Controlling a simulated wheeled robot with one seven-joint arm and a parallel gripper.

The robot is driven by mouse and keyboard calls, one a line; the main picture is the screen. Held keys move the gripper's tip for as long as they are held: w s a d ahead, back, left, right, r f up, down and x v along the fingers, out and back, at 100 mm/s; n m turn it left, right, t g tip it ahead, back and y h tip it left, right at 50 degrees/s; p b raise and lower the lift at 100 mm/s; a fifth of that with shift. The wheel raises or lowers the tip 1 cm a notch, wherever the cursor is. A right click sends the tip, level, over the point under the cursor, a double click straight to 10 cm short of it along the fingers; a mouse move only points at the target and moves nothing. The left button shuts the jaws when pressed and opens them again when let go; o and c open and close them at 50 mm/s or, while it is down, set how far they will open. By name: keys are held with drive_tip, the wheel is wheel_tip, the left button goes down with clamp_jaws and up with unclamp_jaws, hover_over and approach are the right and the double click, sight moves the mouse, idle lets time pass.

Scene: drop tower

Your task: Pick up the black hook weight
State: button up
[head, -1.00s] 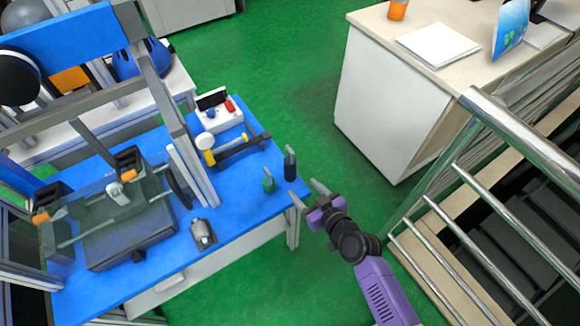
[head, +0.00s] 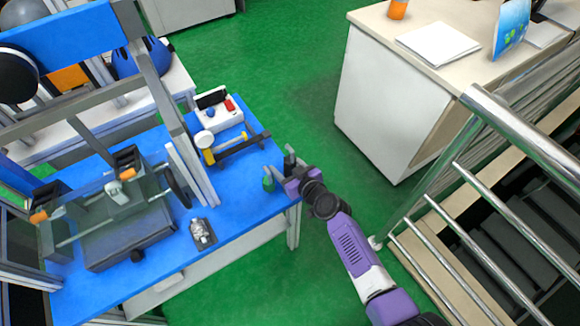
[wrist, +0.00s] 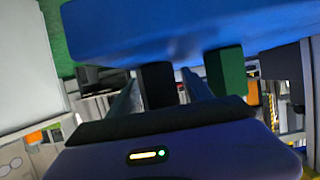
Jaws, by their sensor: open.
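The black hook weight (head: 289,159) stands upright near the right corner of the blue table, partly hidden by my gripper in the head view. My gripper (head: 282,166) is open at that corner, with its fingers pointing towards the weight. In the wrist view, which looks upside down, the black weight (wrist: 157,85) shows between the two open fingers (wrist: 159,74), with a gap on each side. Whether the fingers touch it cannot be told.
A green hook weight (head: 268,181) stands close beside the black one; it also shows in the wrist view (wrist: 225,70), just outside one finger. A small metal device (head: 202,234), a hammer-like tool (head: 235,147) and a white control box (head: 219,112) are on the blue table (head: 245,220).

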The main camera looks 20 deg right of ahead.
drive_tip(key=shift+c, duration=0.5)
clamp_jaws()
idle(0.8)
drive_tip(key=shift+w+r, duration=0.1)
drive_tip(key=shift+r, duration=0.1)
